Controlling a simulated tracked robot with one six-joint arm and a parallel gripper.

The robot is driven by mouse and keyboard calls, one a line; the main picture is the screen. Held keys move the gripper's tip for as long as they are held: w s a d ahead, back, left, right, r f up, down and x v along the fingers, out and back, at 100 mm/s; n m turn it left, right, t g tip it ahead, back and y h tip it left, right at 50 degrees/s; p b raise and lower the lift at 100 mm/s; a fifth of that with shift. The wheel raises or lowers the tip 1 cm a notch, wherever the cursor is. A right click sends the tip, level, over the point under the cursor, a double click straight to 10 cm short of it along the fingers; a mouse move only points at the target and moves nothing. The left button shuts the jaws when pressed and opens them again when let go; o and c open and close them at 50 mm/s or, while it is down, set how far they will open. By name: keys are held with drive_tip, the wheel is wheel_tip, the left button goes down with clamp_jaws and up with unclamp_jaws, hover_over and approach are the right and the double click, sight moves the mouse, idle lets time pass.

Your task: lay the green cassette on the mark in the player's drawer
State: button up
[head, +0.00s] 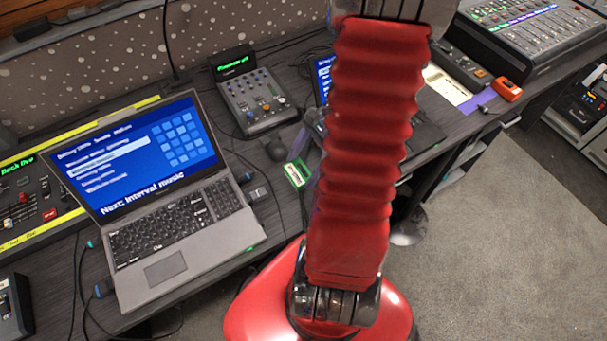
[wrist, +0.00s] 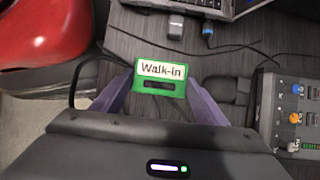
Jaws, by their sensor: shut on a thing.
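The green cassette, labelled "Walk-in", lies between the two purple fingers of my gripper (wrist: 160,90) in the wrist view. The cassette (wrist: 160,77) has a white label and a dark window. My gripper is shut on it, one finger at each side. In the head view the cassette (head: 297,173) shows just left of my red arm, over the dark desk between the laptop and the small mixer. Most of my gripper is hidden behind the arm there. I cannot make out the player's drawer or its mark in either view.
A grey laptop (head: 172,215) stands left of the cassette. A small mixer (head: 252,100) stands behind it, with a dark mouse (head: 275,149) and cables close by. A large mixing desk (head: 530,35) and an orange device (head: 507,89) are at the right. My arm hides part of the desk.

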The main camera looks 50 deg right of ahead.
sight(307, 170)
drive_tip(key=shift+f, duration=0.25)
drive_tip(key=shift+f, duration=2.05)
drive_tip(key=o, duration=1.2)
drive_tip(key=shift+f, duration=0.1)
drive_tip(key=shift+c, duration=0.2)
drive_tip(key=v, duration=1.2)
